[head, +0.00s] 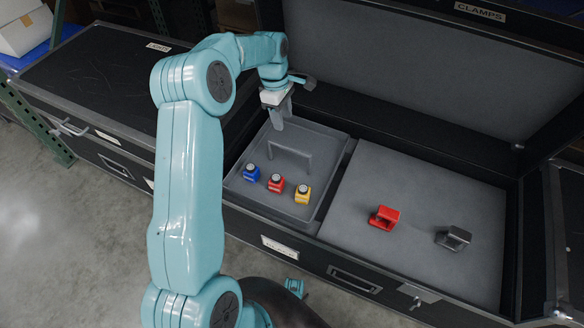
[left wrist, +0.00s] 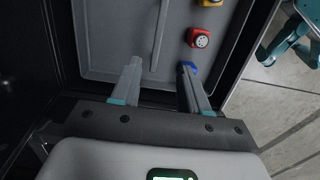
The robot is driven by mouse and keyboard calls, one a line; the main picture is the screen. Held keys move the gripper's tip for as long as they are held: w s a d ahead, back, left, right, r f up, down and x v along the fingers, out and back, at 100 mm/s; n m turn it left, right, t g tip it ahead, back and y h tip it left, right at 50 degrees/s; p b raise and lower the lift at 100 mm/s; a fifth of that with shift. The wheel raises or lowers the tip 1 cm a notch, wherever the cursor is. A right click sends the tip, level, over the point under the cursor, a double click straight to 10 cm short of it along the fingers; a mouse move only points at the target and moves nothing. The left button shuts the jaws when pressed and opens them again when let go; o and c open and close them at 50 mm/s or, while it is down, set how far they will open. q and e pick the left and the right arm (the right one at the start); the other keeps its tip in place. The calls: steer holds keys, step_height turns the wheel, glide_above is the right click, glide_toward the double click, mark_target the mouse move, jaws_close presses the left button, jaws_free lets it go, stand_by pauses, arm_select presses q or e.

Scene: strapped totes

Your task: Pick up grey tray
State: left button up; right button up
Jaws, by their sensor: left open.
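The grey tray (head: 322,172) sits in the left part of the open black case in the head view, with a raised grey bar handle (head: 293,150) across its middle. Blue (head: 251,173), red (head: 276,184) and yellow (head: 303,194) small items stand in its front part. My left gripper (head: 278,122) is above the tray's back part, behind the handle, pointing down. In the left wrist view my left gripper (left wrist: 161,66) is open with nothing between its fingers. The tray (left wrist: 108,38) and its thin handle (left wrist: 159,32) show beyond the fingertips. My right gripper does not show.
A grey panel (head: 360,250) fills the case's right part, with a red clamp (head: 384,217) and a dark grey clamp (head: 453,238) on it. The open lid (head: 430,70) stands behind. A closed black case (head: 95,85) is at the left.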

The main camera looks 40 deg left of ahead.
mark_target(289, 147)
arm_select(q)
steer(key=f+b, duration=0.1)
steer(key=f, duration=0.2)
steer(key=f+b, duration=0.1)
steer(key=f, duration=0.3)
steer(key=d+f, duration=0.1)
steer(key=f, duration=0.3)
steer(key=shift+w+d+f+b, duration=0.1)
steer(key=shift+w+f+b, duration=0.15)
steer(key=shift+b, duration=0.15)
steer(key=f, duration=0.1)
steer(key=f+b, duration=0.1)
steer(key=f, duration=0.1)
steer(key=f+b, duration=0.1)
steer(key=f, duration=0.1)
steer(key=shift+w+d+f, duration=0.1)
steer(key=shift+w+d, duration=0.15)
steer(key=shift+d, duration=0.15)
jaws_close()
steer(key=shift+r, duration=0.2)
